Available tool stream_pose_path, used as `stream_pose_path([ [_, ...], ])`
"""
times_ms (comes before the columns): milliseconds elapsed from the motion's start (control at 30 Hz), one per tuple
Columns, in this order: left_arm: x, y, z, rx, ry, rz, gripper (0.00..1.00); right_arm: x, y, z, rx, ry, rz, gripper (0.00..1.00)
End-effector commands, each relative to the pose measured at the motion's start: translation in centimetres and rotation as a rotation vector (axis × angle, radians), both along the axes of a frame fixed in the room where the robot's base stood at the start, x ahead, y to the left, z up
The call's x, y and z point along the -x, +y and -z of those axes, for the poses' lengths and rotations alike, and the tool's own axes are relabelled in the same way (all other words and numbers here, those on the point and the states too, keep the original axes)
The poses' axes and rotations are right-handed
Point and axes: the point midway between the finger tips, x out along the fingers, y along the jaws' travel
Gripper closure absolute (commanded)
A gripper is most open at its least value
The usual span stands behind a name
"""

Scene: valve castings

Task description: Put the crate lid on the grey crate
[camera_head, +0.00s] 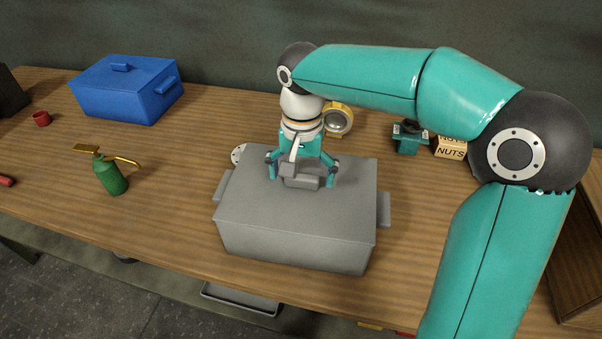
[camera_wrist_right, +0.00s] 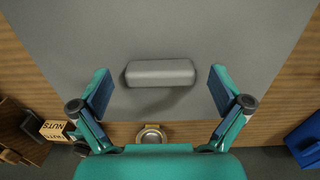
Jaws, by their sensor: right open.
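The grey crate (camera_head: 292,241) stands on the wooden bench in front of me, with a handle at each side. The grey crate lid (camera_head: 250,205) lies flat on top of it and covers the opening. The lid has a block-shaped handle (camera_head: 300,178) in its middle, which also shows in the right wrist view (camera_wrist_right: 160,73). My right gripper (camera_head: 302,178) is above the lid with its fingers apart on either side of the handle. In the right wrist view, gaps show between the handle and both fingers. My left gripper is not in view.
A blue crate (camera_head: 125,92) with its lid on stands at the back left. A green oil can (camera_head: 110,176) and red cup (camera_head: 41,118) are on the left. Behind the grey crate are a round gauge (camera_head: 337,120), a small vise (camera_head: 408,138) and a NUTS box (camera_head: 451,147).

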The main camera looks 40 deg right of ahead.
Motion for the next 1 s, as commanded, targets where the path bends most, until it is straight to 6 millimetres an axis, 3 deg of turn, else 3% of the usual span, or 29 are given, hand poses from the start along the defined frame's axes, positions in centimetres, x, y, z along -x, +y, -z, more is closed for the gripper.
stream_pose_path([
  [267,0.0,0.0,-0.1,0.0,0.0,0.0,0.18,-0.1,0.0,-1.7,0.0,-0.004,0.0,0.0],
  [700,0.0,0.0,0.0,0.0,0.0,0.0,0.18,-0.2,0.1,-9.9,0.0,-0.004,-0.002,0.0],
  [1000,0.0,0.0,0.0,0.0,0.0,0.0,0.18,-0.1,0.1,-11.9,0.001,0.001,-0.002,0.0],
])
